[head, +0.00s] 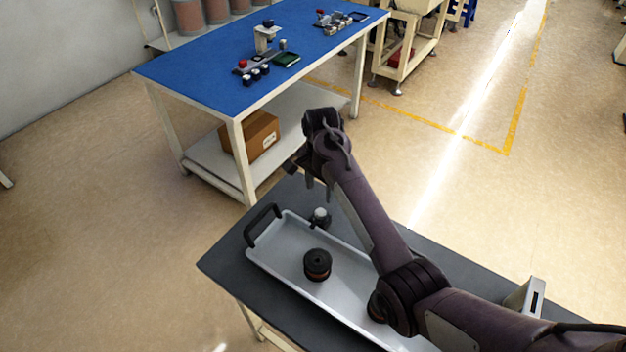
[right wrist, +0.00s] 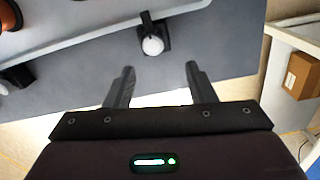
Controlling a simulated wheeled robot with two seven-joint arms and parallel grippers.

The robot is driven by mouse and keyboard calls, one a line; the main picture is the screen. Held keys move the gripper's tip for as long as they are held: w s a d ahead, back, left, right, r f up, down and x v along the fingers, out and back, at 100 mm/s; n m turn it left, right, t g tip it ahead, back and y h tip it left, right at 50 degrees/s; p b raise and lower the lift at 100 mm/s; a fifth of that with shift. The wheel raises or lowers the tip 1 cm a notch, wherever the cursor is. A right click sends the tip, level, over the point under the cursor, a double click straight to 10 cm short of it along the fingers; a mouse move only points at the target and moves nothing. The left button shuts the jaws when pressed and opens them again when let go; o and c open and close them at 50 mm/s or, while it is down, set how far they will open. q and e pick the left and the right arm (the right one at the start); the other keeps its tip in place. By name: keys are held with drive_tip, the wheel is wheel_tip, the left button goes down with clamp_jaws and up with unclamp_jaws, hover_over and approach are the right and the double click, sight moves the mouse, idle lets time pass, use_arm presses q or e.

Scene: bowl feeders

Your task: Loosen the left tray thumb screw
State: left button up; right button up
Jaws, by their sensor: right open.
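The left tray thumb screw (head: 320,214) has a pale round knob on a black mount, beside the far edge of the white tray (head: 283,252) near its left end. In the right wrist view the knob (right wrist: 152,46) shows near the top centre, beyond the fingertips and apart from them. My right gripper (head: 320,192) is open and empty, held above and close to the screw in the head view. Its two fingers (right wrist: 159,70) point toward the knob in the right wrist view. My left gripper is not in view.
The tray has a black handle (head: 262,226) at its left end and holds dark round parts (head: 317,265), one partly hidden by my arm. It lies on a dark table (head: 223,264). A blue-topped workbench (head: 200,72) with a cardboard box (head: 250,136) below stands behind.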

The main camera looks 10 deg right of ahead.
sight(320, 212)
drive_tip(key=shift+s+f+p, duration=0.3)
drive_tip(key=shift+s+f, duration=0.55)
drive_tip(key=shift+f, duration=0.2)
wheel_tip(320, 212, down, 2)
drive_tip(key=shift+s+f, duration=0.1)
drive_tip(key=shift+f, duration=0.15)
drive_tip(key=shift+w+f, duration=0.2)
drive_tip(key=shift+f, duration=0.35)
drive_tip(key=shift+w+f, duration=0.15)
drive_tip(key=shift+f, duration=0.5)
drive_tip(key=c, duration=0.5)
drive_tip(key=shift+c, duration=2.3)
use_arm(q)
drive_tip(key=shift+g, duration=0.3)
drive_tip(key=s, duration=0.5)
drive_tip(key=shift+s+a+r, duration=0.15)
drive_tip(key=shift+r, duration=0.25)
